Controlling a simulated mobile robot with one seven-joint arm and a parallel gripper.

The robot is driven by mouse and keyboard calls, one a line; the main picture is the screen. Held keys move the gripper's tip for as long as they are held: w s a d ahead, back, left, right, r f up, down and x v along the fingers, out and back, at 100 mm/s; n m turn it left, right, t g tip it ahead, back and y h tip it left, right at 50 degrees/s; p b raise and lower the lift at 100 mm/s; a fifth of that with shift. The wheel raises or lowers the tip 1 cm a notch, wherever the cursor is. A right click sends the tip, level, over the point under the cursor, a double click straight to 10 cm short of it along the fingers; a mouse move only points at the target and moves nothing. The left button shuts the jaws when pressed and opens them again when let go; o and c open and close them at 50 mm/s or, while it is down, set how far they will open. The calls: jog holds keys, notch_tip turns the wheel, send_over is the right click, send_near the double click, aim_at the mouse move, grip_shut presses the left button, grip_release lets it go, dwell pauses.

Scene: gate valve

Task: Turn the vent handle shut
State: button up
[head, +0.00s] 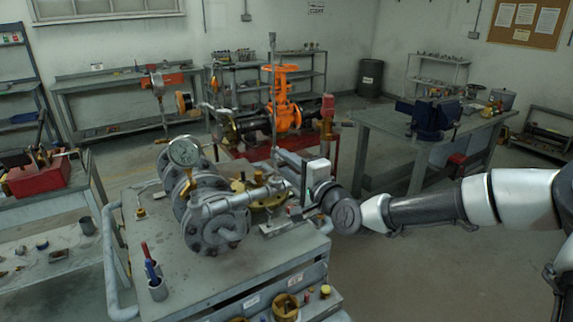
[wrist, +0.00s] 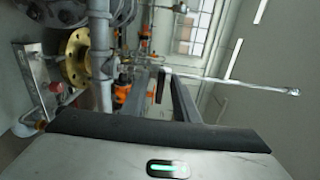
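The grey flanged valve assembly (head: 216,222) stands on the bench in the head view, with a round gauge (head: 184,152) at its left. A long thin upright rod (head: 273,75) rises behind it and may be the vent handle; I cannot be sure. In the wrist view, turned on its side, the rod (wrist: 235,82) runs rightward to a small knob-like end. My gripper (head: 282,158) is at the right of the assembly, beside the rod's lower part. In the wrist view my gripper's fingers (wrist: 161,78) stand apart. Whether they touch the rod is unclear.
A brass flange (head: 262,194) lies close to my gripper. An orange valve (head: 283,112) stands on a stand behind. A second bench with a blue vise (head: 428,116) is at the right. Floor below my arm is clear.

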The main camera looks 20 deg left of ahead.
jog(key=p+v, duration=0.1)
jog(key=v, duration=1.6)
jog(key=shift+s, duration=0.25)
jog(key=shift+d, duration=0.1)
